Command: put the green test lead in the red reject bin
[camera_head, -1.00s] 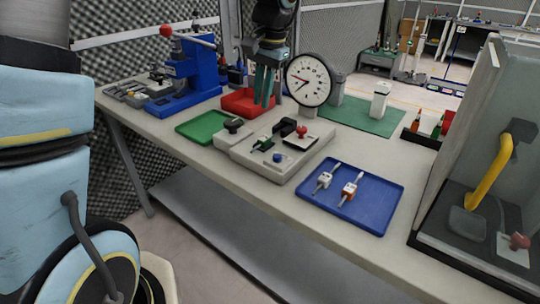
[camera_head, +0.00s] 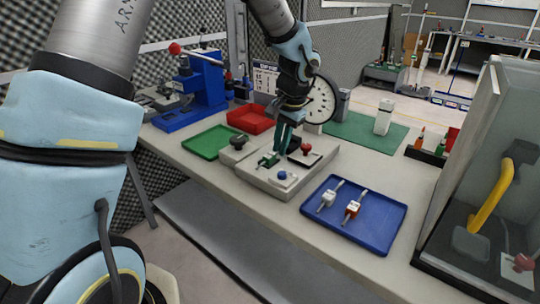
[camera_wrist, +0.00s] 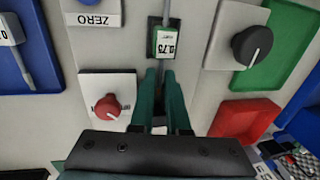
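The green test lead (camera_head: 268,159) sits in a slot of the grey test fixture (camera_head: 270,183); in the wrist view its green body (camera_wrist: 166,42) carries a white "0.75" label, with a thin grey shaft extending from it. My gripper (camera_head: 280,150) is low over the fixture, next to the lead. In the wrist view its teal fingers (camera_wrist: 161,73) have a gap between them with nothing held, and their tips are just short of the lead's body. The red reject bin (camera_head: 250,119) stands behind the fixture and looks empty; it also shows in the wrist view (camera_wrist: 243,118).
A green tray (camera_head: 211,142) lies left of the fixture. A blue tray (camera_head: 375,238) with two leads lies to the right. A red knob (camera_wrist: 107,107) and black knob (camera_wrist: 252,46) stand up beside the fingers. A round dial gauge (camera_head: 322,100) stands behind my gripper.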

